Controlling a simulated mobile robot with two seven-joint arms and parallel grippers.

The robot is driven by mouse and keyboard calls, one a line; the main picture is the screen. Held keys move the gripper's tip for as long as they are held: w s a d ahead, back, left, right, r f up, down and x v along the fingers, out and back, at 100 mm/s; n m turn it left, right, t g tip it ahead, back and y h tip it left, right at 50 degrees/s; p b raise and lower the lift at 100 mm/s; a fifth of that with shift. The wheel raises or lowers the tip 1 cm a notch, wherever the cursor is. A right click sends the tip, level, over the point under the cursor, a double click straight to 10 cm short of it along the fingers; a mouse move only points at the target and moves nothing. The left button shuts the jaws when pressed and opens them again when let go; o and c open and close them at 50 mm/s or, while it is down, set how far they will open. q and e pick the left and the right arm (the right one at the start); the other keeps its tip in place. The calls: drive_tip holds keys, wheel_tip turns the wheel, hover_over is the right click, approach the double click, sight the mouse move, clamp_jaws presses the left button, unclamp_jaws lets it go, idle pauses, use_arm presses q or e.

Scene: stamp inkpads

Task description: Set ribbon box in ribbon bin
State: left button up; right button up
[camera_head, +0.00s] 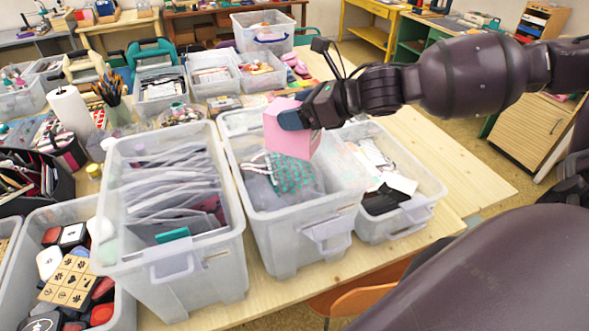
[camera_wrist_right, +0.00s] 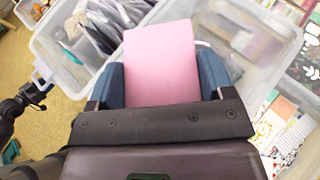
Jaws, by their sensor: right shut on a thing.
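A pink box (camera_head: 290,130) is held in my right gripper (camera_head: 292,116), above the back part of the middle clear bin (camera_head: 335,207). The gripper is shut on the box. In the right wrist view the box (camera_wrist_right: 161,65) sits between the two blue fingers (camera_wrist_right: 160,85), with the bin's clear wall around and below it. The middle bin holds a teal patterned bag (camera_head: 290,173) and grey bagged items. The box hides part of the bin's back. I cannot tell by a label which bin is the ribbon bin. My left gripper is not in view.
A clear bin of grey sleeves (camera_head: 170,262) stands to the left. A smaller bin of cards (camera_head: 430,195) stands right. A bin of stamps and inkpads (camera_head: 125,310) is at front left. More bins and tools crowd the table's back. Bare wood (camera_head: 450,160) shows at right.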

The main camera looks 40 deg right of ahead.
sight(297, 149)
wheel_tip(297, 149, down, 10)
drive_tip(key=shift+r, duration=0.1)
wheel_tip(297, 149, down, 5)
drive_tip(key=shift+r+b, duration=0.1)
drive_tip(key=shift+b, duration=0.3)
drive_tip(key=shift+f, duration=0.4)
drive_tip(key=shift+f+b, duration=0.2)
drive_tip(key=shift+b, duration=0.1)
drive_tip(key=o, duration=1)
